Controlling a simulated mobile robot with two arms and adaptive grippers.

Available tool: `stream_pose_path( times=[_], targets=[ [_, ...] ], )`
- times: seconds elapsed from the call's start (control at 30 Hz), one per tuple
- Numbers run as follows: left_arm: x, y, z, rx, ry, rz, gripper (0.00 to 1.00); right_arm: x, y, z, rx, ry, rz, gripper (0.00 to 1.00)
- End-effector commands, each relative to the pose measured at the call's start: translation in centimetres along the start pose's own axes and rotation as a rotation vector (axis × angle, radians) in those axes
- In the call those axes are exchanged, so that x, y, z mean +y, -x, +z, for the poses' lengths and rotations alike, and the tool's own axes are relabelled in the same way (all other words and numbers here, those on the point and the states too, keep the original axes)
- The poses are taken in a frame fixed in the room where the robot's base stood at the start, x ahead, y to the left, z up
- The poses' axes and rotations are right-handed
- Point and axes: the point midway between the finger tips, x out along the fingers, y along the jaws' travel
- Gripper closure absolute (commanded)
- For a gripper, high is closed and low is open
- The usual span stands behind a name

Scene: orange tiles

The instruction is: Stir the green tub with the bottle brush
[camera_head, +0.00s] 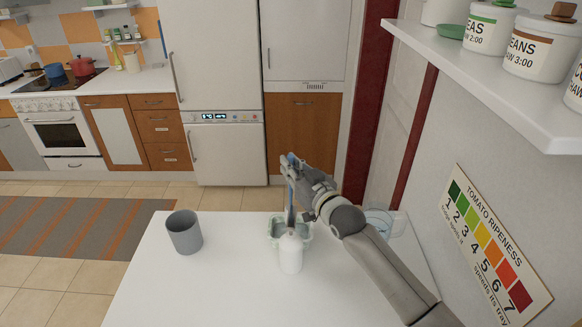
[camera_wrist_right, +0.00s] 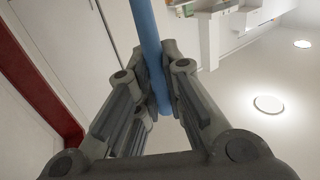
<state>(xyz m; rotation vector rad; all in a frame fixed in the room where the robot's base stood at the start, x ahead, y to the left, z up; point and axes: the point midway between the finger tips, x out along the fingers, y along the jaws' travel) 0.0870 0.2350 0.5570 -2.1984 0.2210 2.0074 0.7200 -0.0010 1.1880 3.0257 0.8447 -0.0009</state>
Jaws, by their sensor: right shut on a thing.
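The pale green tub (camera_head: 274,236) stands on the white table, partly hidden behind a white bottle. My right gripper (camera_head: 296,182) is above the tub, shut on the blue handle of the bottle brush (camera_head: 291,195). The blue handle (camera_wrist_right: 149,45) also shows between the fingers (camera_wrist_right: 160,95) in the right wrist view. The brush hangs about upright, with its dark lower part over the tub opening. Its bottom end is hidden by the bottle, so I cannot tell how deep it reaches. My left gripper is not in view.
The white bottle (camera_head: 290,255) stands just in front of the tub. A grey cup (camera_head: 184,233) is at the left of the white table (camera_head: 220,290). A clear, blue-rimmed dish (camera_head: 378,220) lies partly behind my right arm. A shelf with jars (camera_head: 535,48) juts out at the upper right.

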Motion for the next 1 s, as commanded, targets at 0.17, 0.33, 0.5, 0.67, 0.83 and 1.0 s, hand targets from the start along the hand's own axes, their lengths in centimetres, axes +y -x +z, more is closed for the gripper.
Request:
stream_pose_path(
  times=[0.17,0.33,0.5,0.67,0.83,1.0],
  targets=[
    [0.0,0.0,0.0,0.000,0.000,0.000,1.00,0.0,0.0,0.0,0.000,0.000,0.000,1.00],
    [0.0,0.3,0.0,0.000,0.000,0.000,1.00,0.0,0.0,-0.4,0.001,0.000,0.000,1.00],
    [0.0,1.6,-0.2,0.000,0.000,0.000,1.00,0.0,0.0,-2.0,0.002,0.000,0.000,1.00],
    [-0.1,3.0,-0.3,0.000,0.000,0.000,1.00,0.0,0.0,-3.6,0.002,0.000,0.000,1.00],
    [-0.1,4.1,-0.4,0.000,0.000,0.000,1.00,0.0,0.0,-5.1,0.001,0.000,0.000,1.00],
    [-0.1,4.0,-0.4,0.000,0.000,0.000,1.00,0.0,0.0,-5.0,0.000,0.000,0.000,1.00]
  ],
)
